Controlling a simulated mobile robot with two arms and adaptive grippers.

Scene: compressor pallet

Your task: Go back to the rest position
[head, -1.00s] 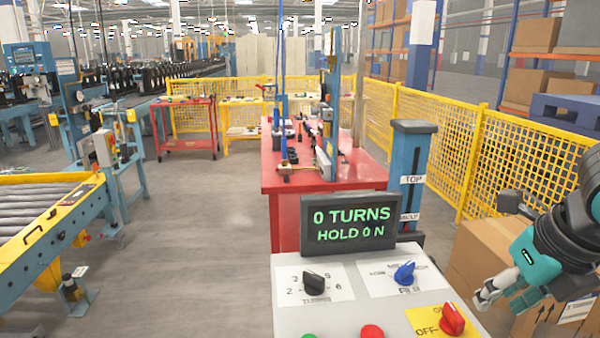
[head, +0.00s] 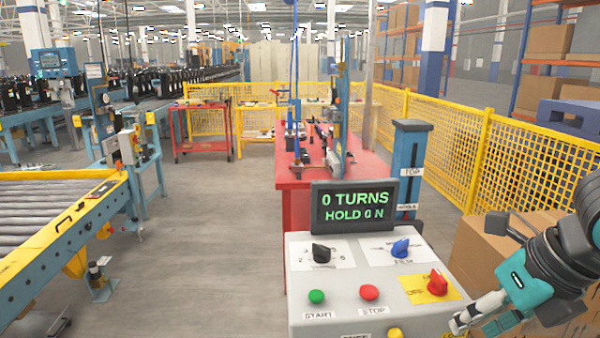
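My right arm comes in from the right edge. Its gripper (head: 460,324) is low in the head view, beside the right edge of the grey control box (head: 300,247). It is small and partly cut off, so I cannot tell whether its fingers are open or shut, and I see nothing held in it. My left gripper is not in view. The box carries a black dial (head: 321,252), a blue dial (head: 400,248), a red switch (head: 437,282), a green START button (head: 316,297) and a red STOP button (head: 369,293). Its display (head: 354,206) reads "0 TURNS HOLD 0 N".
A red workbench (head: 300,173) with tools stands behind the box. A yellow mesh fence (head: 450,150) runs along the right, with cardboard boxes (head: 478,250) in front of it. A roller conveyor (head: 50,215) is at left. The floor (head: 210,240) between conveyor and box is clear.

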